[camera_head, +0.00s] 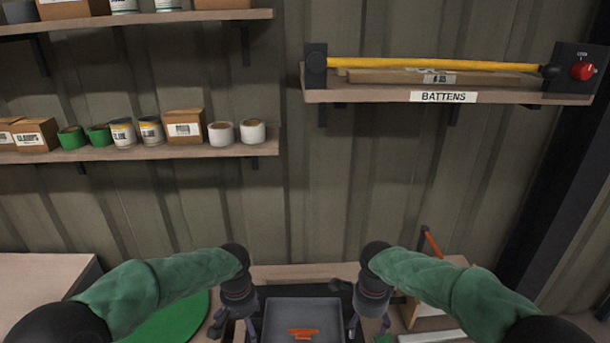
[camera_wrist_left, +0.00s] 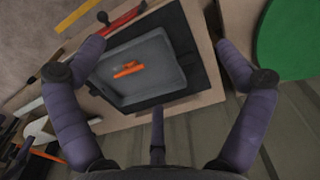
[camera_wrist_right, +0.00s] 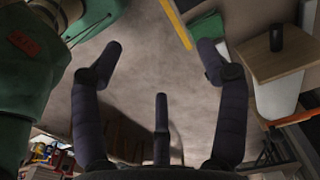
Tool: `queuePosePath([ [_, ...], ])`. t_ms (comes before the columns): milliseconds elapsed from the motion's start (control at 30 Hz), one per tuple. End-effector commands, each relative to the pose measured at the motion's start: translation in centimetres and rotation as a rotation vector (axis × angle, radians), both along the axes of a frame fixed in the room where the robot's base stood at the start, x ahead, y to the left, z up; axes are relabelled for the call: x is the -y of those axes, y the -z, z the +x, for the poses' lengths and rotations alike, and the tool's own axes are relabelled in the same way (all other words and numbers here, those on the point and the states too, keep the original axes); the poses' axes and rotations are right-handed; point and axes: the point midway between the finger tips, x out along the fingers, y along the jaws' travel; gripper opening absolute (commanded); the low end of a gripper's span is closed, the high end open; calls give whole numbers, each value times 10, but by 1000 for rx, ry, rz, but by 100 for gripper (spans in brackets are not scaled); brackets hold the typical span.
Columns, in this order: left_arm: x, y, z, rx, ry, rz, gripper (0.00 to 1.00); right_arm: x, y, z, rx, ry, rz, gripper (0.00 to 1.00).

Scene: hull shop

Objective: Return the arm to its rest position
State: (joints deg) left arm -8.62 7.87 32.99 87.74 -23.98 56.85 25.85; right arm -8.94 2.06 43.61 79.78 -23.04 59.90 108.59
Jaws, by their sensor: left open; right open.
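My left arm, in a green sleeve, comes in from the left in the head view and bends down at its wrist. Its gripper (camera_head: 236,322) hangs left of a grey tray; the fingers are partly cut off by the lower edge. The left wrist view shows the left gripper (camera_wrist_left: 157,20) open and empty, fingers wide apart, with the tray beyond. My right arm mirrors it, with the right gripper (camera_head: 369,322) hanging right of the tray. The right wrist view shows the right gripper (camera_wrist_right: 160,47) open and empty above bare floor.
The grey tray (camera_head: 280,304) holds small orange pieces (camera_head: 303,333). A green disc (camera_head: 180,318) lies at lower left. Ahead are a wall shelf of cans and boxes (camera_head: 240,150) and the BATTENS shelf (camera_head: 360,97) with a yellow bar (camera_head: 430,64). Space between arms and shelves is clear.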

Motion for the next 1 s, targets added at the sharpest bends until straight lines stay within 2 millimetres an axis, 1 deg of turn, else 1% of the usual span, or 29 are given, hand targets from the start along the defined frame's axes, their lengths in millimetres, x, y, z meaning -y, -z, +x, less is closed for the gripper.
queuePosePath([
  [33, 0, 0, 0, 0, 0, 0, 100, 0, 0, 0, 0, 0, 0, 74],
  [67, 1, 4, -1, -3, 2, -3, 100, -1, 4, -1, -3, -9, 3, 74],
  [100, 2, 11, -2, -5, 5, -10, 100, -2, 11, -1, -6, -30, 11, 74],
  [267, 8, 34, -5, -12, 17, -41, 100, -8, 35, -4, -10, -108, 40, 74],
  [367, 12, 52, -8, -17, 23, -63, 100, -12, 52, -7, -12, -164, 63, 74],
  [567, 23, 97, -20, -28, 35, -122, 100, -22, 98, -17, -10, -310, 123, 74],
  [667, 30, 125, -30, -34, 37, -159, 100, -29, 127, -25, -3, -400, 160, 74],
  [767, 37, 160, -43, -38, 34, -203, 100, -36, 162, -39, 11, -509, 205, 74],
  [800, 40, 177, -52, -41, 29, -224, 100, -40, 179, -47, 20, -559, 227, 74],
  [867, 46, 203, -66, -43, 20, -257, 100, -45, 206, -60, 39, -642, 259, 74],
  [900, 49, 220, -76, -44, 10, -277, 100, -48, 224, -70, 55, -697, 277, 74],
  [1000, 55, 258, -102, -39, -19, -319, 100, -54, 263, -97, 100, -829, 312, 74],
])
